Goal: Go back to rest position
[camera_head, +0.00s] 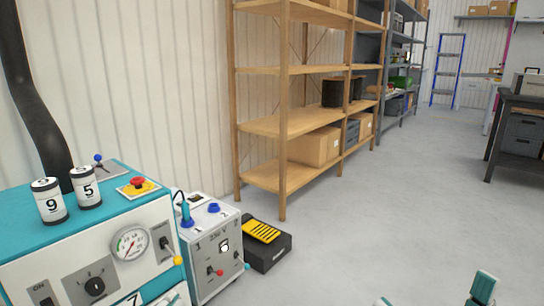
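Two teal and grey tips at the bottom right edge look like the spread fingertips of my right gripper (434,295). They are apart with only bare floor showing between them. The rest of that gripper is cut off by the frame edge. My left gripper is not in view. Dark cylinders that look like cable reels (332,93) stand on a middle shelf of the wooden rack (284,125), well away from the fingertips.
A teal-topped machine (110,240) with a gauge and two labelled cans (48,201) fills the lower left. A grey control box (215,262) and a black-and-yellow case (268,246) stand beside it. A dark workbench (518,104) is at right. The central floor is clear.

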